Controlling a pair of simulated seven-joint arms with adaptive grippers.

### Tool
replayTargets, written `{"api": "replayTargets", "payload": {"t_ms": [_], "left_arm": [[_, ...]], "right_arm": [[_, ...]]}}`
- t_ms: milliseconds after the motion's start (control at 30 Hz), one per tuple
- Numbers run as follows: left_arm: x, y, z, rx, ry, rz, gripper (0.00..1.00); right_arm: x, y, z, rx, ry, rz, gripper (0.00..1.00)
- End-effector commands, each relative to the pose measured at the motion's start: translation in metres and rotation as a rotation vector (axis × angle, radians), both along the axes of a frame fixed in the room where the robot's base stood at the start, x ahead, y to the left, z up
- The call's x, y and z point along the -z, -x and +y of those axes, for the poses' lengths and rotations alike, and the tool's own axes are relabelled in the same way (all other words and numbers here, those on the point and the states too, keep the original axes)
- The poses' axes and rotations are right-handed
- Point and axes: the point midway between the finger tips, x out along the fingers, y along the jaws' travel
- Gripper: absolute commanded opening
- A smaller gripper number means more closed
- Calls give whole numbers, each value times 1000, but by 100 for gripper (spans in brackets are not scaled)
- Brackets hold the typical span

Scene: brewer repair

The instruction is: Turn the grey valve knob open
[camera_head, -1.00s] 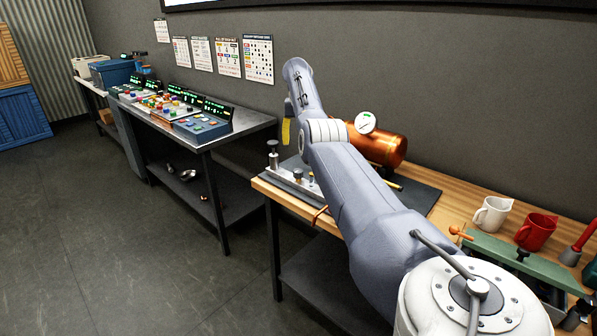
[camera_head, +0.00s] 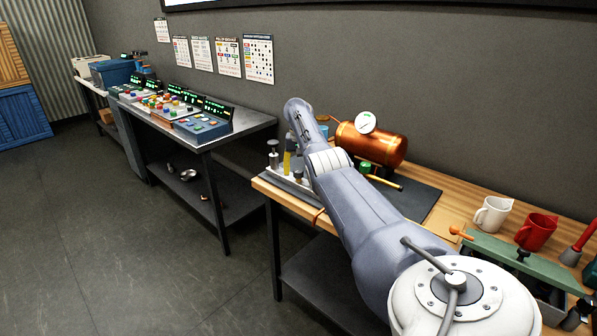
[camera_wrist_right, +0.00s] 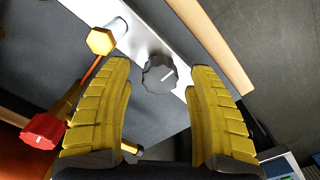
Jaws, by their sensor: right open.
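The grey valve knob (camera_wrist_right: 160,74) is dark and round with lobed edges and a white line on top. It shows in the right wrist view near a pale metal plate (camera_wrist_right: 184,14). My right gripper (camera_wrist_right: 158,80) is open, with its yellow ribbed fingers on either side of the knob and visible gaps to both. How far its tips are above the knob is hard to tell. In the head view a yellow finger of the right gripper (camera_head: 289,162) points down over the bench's left end, among small metal fittings; the arm hides part of that area. My left gripper is not in view.
A yellow hexagonal cap (camera_wrist_right: 101,41) and a red knob (camera_wrist_right: 43,131) lie left of the fingers. A copper tank (camera_head: 383,146) with a gauge (camera_head: 366,122) stands behind my arm. A white mug (camera_head: 493,213) and red mug (camera_head: 537,231) stand at the right.

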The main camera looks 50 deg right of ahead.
Motion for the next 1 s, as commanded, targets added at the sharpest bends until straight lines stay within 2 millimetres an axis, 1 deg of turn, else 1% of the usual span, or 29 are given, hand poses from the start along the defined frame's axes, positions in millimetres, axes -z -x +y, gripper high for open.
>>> {"api": "replayTargets", "payload": {"t_ms": [333, 800, 833, 1000], "left_arm": [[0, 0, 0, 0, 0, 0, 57], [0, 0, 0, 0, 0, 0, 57], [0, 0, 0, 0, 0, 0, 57], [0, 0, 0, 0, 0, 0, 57]], "right_arm": [[1, 0, 0, 0, 0, 0, 57], [1, 0, 0, 0, 0, 0, 2], [1, 0, 0, 0, 0, 0, 0], [1, 0, 0, -9, 0, 0, 0]]}}
